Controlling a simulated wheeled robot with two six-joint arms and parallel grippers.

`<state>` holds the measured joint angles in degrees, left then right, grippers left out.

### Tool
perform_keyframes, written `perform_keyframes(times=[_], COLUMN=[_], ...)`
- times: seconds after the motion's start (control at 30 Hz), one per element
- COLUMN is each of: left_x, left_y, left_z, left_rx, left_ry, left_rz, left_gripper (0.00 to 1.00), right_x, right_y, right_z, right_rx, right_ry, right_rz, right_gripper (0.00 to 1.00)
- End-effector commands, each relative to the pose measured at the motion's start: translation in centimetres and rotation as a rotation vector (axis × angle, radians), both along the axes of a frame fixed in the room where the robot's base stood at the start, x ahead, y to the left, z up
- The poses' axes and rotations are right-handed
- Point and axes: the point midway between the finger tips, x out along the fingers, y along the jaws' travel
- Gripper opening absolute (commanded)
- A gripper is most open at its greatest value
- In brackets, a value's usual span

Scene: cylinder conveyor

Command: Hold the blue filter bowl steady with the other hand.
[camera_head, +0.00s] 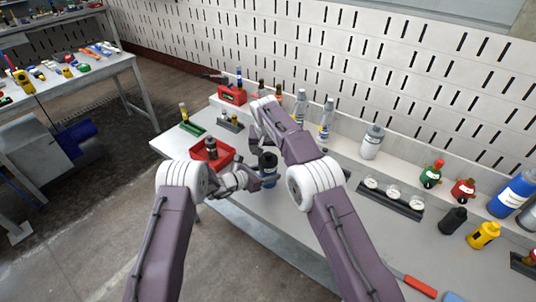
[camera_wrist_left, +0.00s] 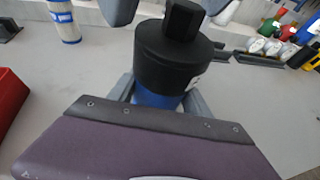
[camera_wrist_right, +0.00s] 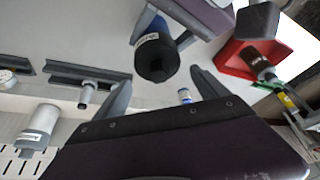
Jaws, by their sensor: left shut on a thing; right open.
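The blue filter bowl (camera_wrist_left: 152,98) stands upright under a black cap (camera_wrist_left: 175,55), between the two fingers of my left gripper (camera_wrist_left: 160,100), which is shut on it. The right wrist view shows the black cap (camera_wrist_right: 155,60) and part of the blue bowl (camera_wrist_right: 147,22). My right gripper (camera_wrist_right: 162,88) is open and empty, its fingers spread near the cap.
A red tray (camera_head: 226,153) holding a dark bottle stands left of the filter. A white filter cartridge (camera_wrist_left: 63,20) stands nearby. A gauge rack (camera_head: 390,198) and several bottles line the table's right side. A slotted wall stands behind. Bare table lies around the filter.

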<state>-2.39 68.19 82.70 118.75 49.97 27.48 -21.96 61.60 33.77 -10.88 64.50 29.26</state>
Motion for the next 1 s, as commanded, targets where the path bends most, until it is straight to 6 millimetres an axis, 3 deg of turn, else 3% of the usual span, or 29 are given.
perform_keyframes(times=[0.23, 0.5, 0.6, 1.0], left_x=[0.02, 0.02, 0.02, 0.02], left_y=[0.00, 0.00, 0.00, 0.00], left_z=[0.04, 0.03, 0.04, 0.03], left_rx=[-0.001, -0.001, -0.001, -0.001], left_ry=[-0.001, -0.001, -0.001, -0.001], left_rz=[0.000, 0.000, 0.000, 0.000], left_gripper=[0.08, 0.08, 0.08, 0.08], right_x=[-0.06, 0.00, -0.03, -0.05], right_y=[-0.06, -0.14, -0.04, -0.01], right_z=[0.53, 0.49, 0.48, 0.49], right_rx=[0.000, 0.003, 0.001, 0.000], right_ry=[0.003, 0.001, 0.002, 0.002], right_rz=[0.022, 0.430, 0.510, 0.525], right_gripper=[0.84, 0.84, 0.84, 0.84])
